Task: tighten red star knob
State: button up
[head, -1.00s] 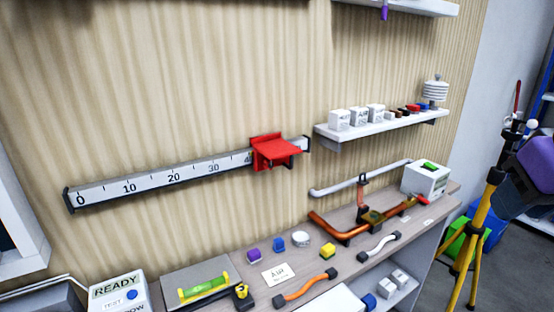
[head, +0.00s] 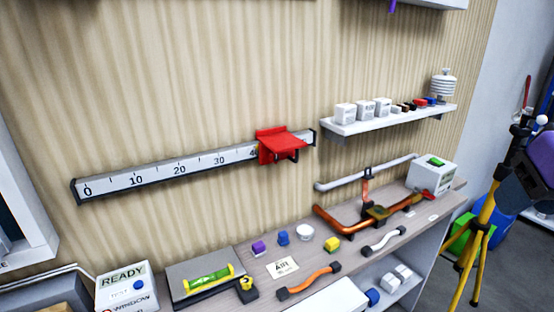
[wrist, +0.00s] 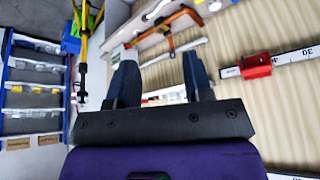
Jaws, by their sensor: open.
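My gripper (wrist: 160,82) is open and empty in the wrist view, its two dark fingers apart. I cannot clearly make out a red star knob. A red sliding bracket (head: 281,145) sits near the right end of a numbered rail (head: 200,165) on the wall, past the 30 mark. The bracket also shows in the wrist view (wrist: 256,66), to the right of my fingers and apart from them. A small red part (head: 428,194) is at the front of the white box (head: 432,175); its shape is too small to tell.
The bench (head: 345,214) below the rail holds a copper pipe (head: 345,229), an orange handle (head: 309,281), small blocks and a green level (head: 209,279). A wall shelf (head: 390,121) carries small boxes. A yellow tripod (head: 485,225) stands at the right.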

aim_at(276, 159)
jog(key=shift+o, duration=0.8)
jog(key=shift+w+a, duration=0.15)
jog(key=shift+w, duration=0.2)
jog(key=w+a+f+n+t+y, duration=0.1)
jog(key=w+a+f+n+t, duration=0.15)
jog(key=w+a, duration=0.55)
jog(key=w+a+f+n+t+y, duration=0.2)
jog(key=w+a+t, duration=0.15)
jog(key=w, duration=0.85)
jog(key=w+a+f+n+t+y, duration=0.1)
jog(key=w+a+f+t+y, duration=0.2)
jog(key=a, duration=0.5)
jog(key=w+a+f+n+t+y, duration=0.2)
jog(key=a+f, duration=0.4)
jog(key=a, duration=0.2)
jog(key=shift+m, duration=0.25)
jog(key=x, duration=1)
jog(key=shift+w+d, duration=0.1)
jog(key=shift+w, duration=0.25)
